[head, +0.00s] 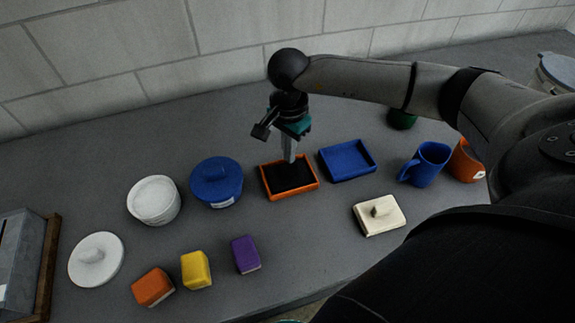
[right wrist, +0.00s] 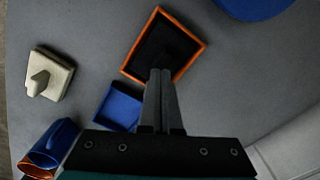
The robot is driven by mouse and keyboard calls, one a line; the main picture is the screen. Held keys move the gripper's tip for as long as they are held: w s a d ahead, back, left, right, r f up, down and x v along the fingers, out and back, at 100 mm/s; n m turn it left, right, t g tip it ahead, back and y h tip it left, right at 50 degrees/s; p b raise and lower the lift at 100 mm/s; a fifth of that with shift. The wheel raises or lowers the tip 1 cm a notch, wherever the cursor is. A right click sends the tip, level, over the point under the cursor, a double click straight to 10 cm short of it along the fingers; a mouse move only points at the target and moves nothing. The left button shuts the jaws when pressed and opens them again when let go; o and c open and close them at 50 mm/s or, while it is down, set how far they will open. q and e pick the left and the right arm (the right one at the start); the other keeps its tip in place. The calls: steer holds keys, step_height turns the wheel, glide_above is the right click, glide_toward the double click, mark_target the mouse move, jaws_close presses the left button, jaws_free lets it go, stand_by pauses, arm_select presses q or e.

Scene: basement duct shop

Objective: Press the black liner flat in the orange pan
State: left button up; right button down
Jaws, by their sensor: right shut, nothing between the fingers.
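The orange pan (head: 267,190) sits on the grey counter near the middle of the head view. The black liner (head: 287,179) lies inside it. In the right wrist view the pan (right wrist: 127,70) and the liner (right wrist: 165,48) show past the fingertips. My right gripper (head: 289,160) points down over the pan's back part, shut and empty. In the right wrist view its fingers (right wrist: 160,75) overlap the pan's near edge. I cannot tell whether the fingertips touch the liner. My left gripper is not in view.
A blue tray (head: 347,160) stands just right of the pan, and a blue lidded pot (head: 216,183) stands left. A cream lidded dish (head: 379,215), a blue mug (head: 430,165) and an orange mug (head: 464,162) are to the right. Orange, yellow and purple blocks (head: 246,254) lie in front.

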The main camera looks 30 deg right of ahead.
step_height(320, 180, up, 6)
steer(key=p, duration=0.3)
stand_by(0.3)
stand_by(0.4)
